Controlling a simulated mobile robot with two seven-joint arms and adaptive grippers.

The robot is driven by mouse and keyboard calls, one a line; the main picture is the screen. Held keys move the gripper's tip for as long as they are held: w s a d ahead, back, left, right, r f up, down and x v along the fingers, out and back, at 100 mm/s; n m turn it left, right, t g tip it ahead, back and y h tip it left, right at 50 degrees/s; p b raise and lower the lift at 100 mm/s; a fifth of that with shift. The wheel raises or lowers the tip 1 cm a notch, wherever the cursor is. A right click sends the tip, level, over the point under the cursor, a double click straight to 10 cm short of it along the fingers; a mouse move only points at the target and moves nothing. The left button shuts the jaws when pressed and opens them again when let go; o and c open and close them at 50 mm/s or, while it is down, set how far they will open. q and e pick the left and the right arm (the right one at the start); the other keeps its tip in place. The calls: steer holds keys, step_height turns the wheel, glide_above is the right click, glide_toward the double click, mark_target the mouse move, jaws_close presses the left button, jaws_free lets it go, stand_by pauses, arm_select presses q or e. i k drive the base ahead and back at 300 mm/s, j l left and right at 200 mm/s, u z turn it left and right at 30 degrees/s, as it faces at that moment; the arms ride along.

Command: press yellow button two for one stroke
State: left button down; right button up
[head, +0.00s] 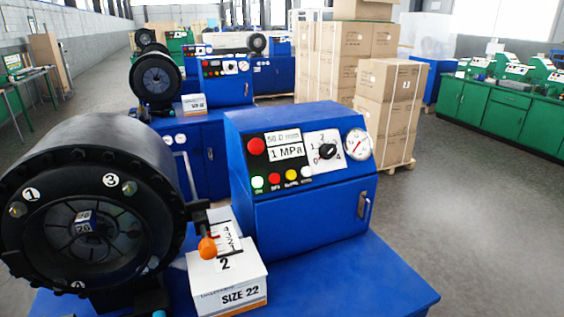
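A blue control box (300,130) stands on the blue bench at the middle. A larger red button (256,146) sits above the row, left of a display (286,147) reading 1 MPa. A black dial (327,151) and a round gauge (357,144) are to the right. Neither of my grippers shows in the head view.
A big black crimper head (90,150) fills the left side. An orange-knobbed lever (207,247) stands over a white SIZE 22 box (228,280) in front of the control box. Stacked cartons (390,110) stand behind on the right. The bench's front right is clear.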

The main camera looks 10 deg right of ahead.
mark_target(290, 174)
steer(key=i+l, duration=0.1)
steer(key=l, duration=0.4)
steer(key=i+l, duration=0.15)
steer(key=l, duration=0.35)
steer(key=i+l+u, duration=0.1)
steer(key=l, duration=0.4)
